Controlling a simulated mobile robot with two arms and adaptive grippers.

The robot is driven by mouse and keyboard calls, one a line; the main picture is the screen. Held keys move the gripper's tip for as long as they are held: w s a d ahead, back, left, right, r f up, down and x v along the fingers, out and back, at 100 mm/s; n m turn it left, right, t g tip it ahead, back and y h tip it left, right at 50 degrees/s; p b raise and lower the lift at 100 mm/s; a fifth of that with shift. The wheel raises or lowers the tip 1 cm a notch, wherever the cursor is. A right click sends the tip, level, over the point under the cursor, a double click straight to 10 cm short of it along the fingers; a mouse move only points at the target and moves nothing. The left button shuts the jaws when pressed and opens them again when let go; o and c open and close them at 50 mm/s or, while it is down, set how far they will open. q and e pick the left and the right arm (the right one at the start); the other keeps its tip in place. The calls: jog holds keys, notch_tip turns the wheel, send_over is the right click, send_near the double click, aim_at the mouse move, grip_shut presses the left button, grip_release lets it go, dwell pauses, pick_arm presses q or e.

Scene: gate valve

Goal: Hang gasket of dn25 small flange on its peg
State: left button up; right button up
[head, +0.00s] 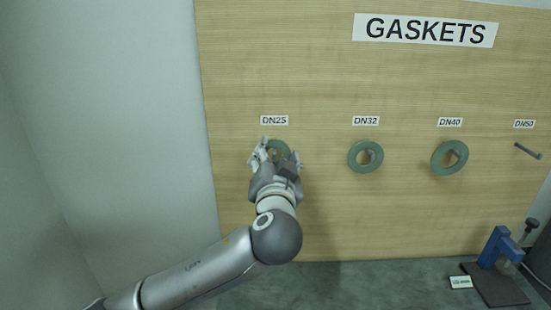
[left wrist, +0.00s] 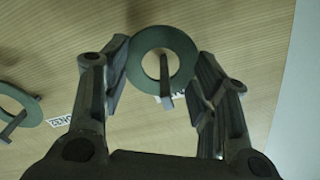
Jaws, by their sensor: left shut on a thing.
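The green DN25 gasket (head: 281,149) is a flat ring in front of the wooden board, under the DN25 label (head: 274,120). My left gripper (head: 279,157) is shut on it and partly covers it in the head view. In the left wrist view the gasket (left wrist: 187,57) sits between the two fingers of my left gripper (left wrist: 162,58), which touch its outer edge from both sides. The DN25 peg (left wrist: 166,88) shows in the hole, and its end overlaps the ring's rim, so the ring appears to be around the peg. My right gripper is not in view.
Green gaskets hang at DN32 (head: 354,158) and DN40 (head: 438,160). The DN50 peg (head: 528,151) is bare. A blue stand (head: 497,246) is on the grey surface at lower right. The board (head: 330,215) is clear below the pegs.

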pick_arm(q)
jog(key=o, duration=0.9)
jog(key=shift+o, duration=0.2)
jog(key=shift+s, duration=0.15)
